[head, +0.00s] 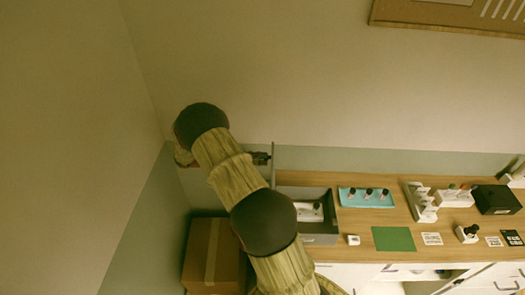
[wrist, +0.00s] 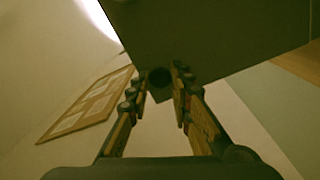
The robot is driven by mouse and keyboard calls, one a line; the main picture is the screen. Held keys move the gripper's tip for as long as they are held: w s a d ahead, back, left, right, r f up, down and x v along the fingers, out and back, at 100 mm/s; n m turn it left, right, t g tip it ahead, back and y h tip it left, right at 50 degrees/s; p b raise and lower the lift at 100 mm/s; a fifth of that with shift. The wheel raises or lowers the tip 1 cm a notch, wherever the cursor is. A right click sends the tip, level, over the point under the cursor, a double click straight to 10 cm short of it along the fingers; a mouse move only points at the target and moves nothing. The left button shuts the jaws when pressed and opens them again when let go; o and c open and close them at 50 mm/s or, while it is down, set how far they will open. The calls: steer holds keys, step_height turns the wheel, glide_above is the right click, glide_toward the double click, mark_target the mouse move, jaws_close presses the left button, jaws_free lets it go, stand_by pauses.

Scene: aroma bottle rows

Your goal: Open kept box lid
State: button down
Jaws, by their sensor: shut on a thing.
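The grey box (head: 319,239) stands at the left end of the wooden table, with its inside in view. Its lid (head: 273,164) shows edge-on as a thin upright panel at the box's left side. My gripper (head: 262,158) is at the upper part of the lid, on its left side. In the wrist view the lid (wrist: 215,35) is a large dark panel, and its round knob (wrist: 160,77) sits between the fingers of my gripper (wrist: 158,84). A white holder (head: 308,212) with a dark bottle is inside the box. My arm hides part of the box's left side.
The table holds a blue tray (head: 352,199) with several bottles, a green mat (head: 393,239), white racks (head: 420,203) and a black box (head: 497,199). A cardboard box (head: 212,262) stands left of the table, near the wall.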

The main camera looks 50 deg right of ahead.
steer(key=shift+w+a+f+g+p, duration=0.35)
steer(key=shift+w+a+p, duration=0.15)
steer(key=shift+p, duration=0.45)
steer(key=c, duration=1.6)
jaws_free()
steer(key=shift+d, duration=0.1)
